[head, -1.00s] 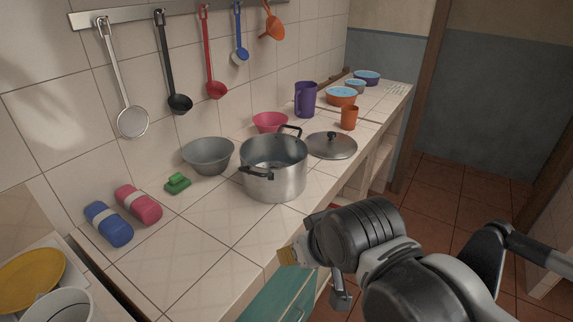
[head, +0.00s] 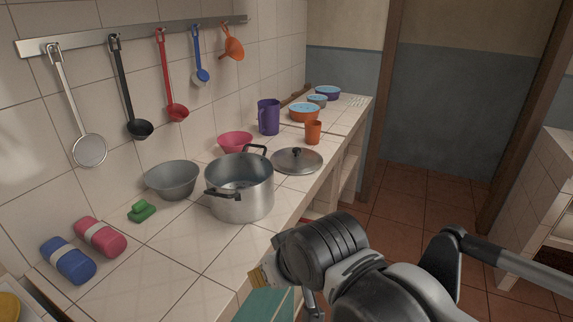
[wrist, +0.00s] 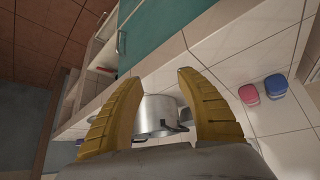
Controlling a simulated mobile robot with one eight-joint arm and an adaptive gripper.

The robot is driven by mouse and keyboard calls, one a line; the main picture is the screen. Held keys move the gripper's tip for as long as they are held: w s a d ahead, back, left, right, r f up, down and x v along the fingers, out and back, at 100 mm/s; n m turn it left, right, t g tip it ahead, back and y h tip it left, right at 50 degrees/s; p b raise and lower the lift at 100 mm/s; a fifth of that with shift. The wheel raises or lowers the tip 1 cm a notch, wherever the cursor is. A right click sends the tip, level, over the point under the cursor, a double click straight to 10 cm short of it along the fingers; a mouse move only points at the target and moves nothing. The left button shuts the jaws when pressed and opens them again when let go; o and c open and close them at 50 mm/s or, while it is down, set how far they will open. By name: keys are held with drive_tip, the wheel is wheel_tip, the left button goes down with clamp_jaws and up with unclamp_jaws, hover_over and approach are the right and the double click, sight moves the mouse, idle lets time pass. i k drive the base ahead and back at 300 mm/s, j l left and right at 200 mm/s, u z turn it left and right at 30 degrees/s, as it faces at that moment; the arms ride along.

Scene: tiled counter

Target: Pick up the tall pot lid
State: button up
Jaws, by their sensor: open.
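The pot lid (head: 297,161) is a round grey metal lid with a dark knob. In the head view it lies flat on the tiled counter, just right of and behind the large metal pot (head: 240,192). The pot is open, with dark handles. My gripper (wrist: 160,88) has two yellow fingers spread apart with nothing held. In the wrist view the pot (wrist: 158,115) shows between and beyond the fingers; I cannot make out the lid there. In the head view my gripper is low at the counter's front edge, mostly hidden by my arm, well short of the lid.
A grey bowl (head: 172,179), pink bowl (head: 236,142), purple pitcher (head: 269,117) and orange cup (head: 313,132) stand around the pot. A green sponge (head: 142,210) and pink and blue containers (head: 68,260) lie at left. Ladles hang from the wall rail (head: 130,36). Floor right of the counter is clear.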

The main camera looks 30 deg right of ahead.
sight(292, 160)
drive_tip(key=i+l, duration=0.95)
drive_tip(key=l, duration=0.25)
